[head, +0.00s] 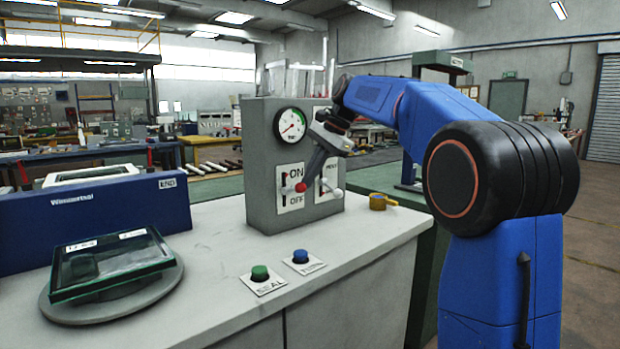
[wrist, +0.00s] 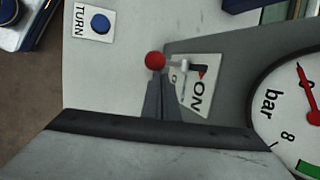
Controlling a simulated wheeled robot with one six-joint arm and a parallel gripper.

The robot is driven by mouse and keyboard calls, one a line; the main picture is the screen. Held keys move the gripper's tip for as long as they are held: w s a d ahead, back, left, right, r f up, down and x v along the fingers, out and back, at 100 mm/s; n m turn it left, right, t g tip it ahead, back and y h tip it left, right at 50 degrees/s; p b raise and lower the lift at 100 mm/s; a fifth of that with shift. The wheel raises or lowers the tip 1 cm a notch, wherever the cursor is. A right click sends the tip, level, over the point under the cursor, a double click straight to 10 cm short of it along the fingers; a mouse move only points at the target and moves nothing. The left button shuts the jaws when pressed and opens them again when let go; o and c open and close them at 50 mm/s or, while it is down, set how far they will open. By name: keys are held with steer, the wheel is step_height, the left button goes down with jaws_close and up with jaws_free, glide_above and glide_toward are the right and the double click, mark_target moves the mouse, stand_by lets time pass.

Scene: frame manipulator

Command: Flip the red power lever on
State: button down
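The red power lever (head: 300,187) sticks out of the ON/OFF plate (head: 291,202) on the front of a grey box. Its round red knob (wrist: 155,60) and pale shaft show in the wrist view. My gripper (head: 306,179) reaches down from the upper right to the knob. In the wrist view my gripper's fingers (wrist: 160,82) are close together, with their tips right at the knob. The knob does not appear to be between them; whether they touch it I cannot tell. The OFF lettering is partly hidden there by the fingers.
A second lever with a pale knob (head: 337,192) is close on the right. A gauge (head: 291,125) sits above the ON/OFF plate. A green button (head: 260,273) and a blue button (head: 300,256) are on the white bench (head: 215,225).

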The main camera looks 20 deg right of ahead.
steer(key=w+d+r, duration=0.2)
steer(key=d+r, duration=0.3)
steer(key=r, duration=0.2)
steer(key=shift+w+d+r, duration=0.15)
steer(key=shift+w+d, duration=0.05)
steer(key=shift+w, duration=0.15)
steer(key=shift+s, duration=0.1)
stand_by(0.6)
